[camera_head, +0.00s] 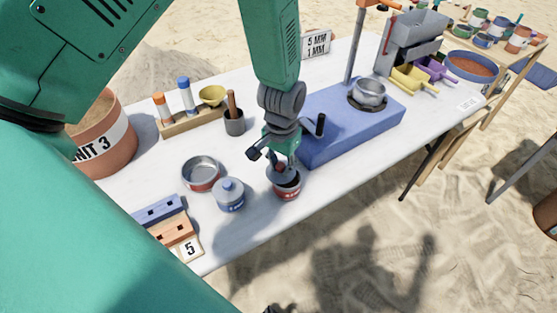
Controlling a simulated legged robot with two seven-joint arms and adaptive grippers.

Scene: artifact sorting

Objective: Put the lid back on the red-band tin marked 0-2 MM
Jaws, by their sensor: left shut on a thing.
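The red-band tin (287,190) stands near the front edge of the white table, its marking too small to read. My left gripper (279,163) comes down from above and is shut on a grey lid (281,176) by its knob. The lid is over the tin's mouth and looks slightly tilted. I cannot tell whether it touches the rim. My right gripper is not in view.
A blue-band tin (229,195) with its lid on stands to the left. A wide open tin (201,173) is behind it. A blue machine base (350,122) with a metal pot (369,93) is to the right. Slotted blocks (163,216) lie front left.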

